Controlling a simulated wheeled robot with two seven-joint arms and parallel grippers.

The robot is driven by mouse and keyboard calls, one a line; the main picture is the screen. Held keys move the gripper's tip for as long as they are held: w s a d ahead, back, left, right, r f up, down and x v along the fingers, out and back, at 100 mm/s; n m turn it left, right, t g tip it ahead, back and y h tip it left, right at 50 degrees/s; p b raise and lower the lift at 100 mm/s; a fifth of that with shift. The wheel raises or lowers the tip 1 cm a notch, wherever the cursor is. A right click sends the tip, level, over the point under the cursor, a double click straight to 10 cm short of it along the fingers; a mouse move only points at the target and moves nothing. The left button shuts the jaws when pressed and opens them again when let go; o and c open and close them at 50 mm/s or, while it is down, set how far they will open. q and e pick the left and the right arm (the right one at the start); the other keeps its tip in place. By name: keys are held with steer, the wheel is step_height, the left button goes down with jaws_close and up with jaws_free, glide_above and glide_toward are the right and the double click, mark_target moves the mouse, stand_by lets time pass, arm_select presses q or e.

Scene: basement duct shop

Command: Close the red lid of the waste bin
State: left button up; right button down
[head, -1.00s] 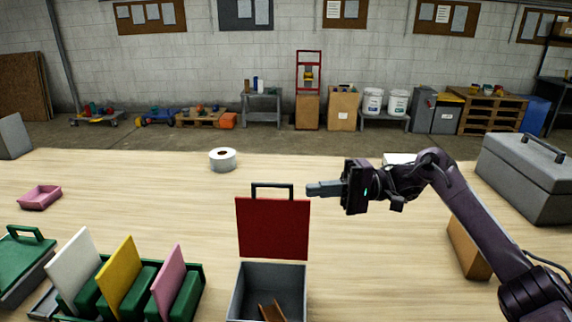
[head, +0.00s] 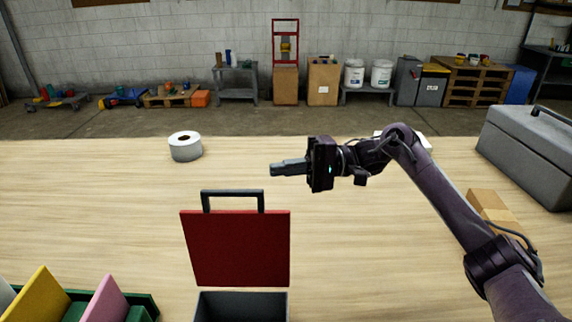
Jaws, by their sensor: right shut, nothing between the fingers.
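The red lid (head: 238,248) of the waste bin stands upright, open, at the bin's far edge, with a dark grey handle (head: 233,193) on its top. The grey bin (head: 240,306) shows below it, cut off by the bottom of the head view, so most of its inside is out of sight. My right gripper (head: 274,170) is shut and empty. It points left and shows above and slightly right of the lid's handle, apart from it. My left gripper is not in view.
A green rack (head: 147,303) with yellow and pink panels stands left of the bin. A white tape roll (head: 185,146) sits farther back. A grey toolbox (head: 530,150) and a brown block (head: 492,209) are at the right. The table middle is clear.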

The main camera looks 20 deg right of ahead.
steer(key=s+a+p, duration=0.2)
steer(key=a+p, duration=0.2)
steer(key=a, duration=0.4)
steer(key=shift+s+r, duration=0.25)
steer(key=shift+s, duration=0.05)
steer(key=shift+a, duration=0.1)
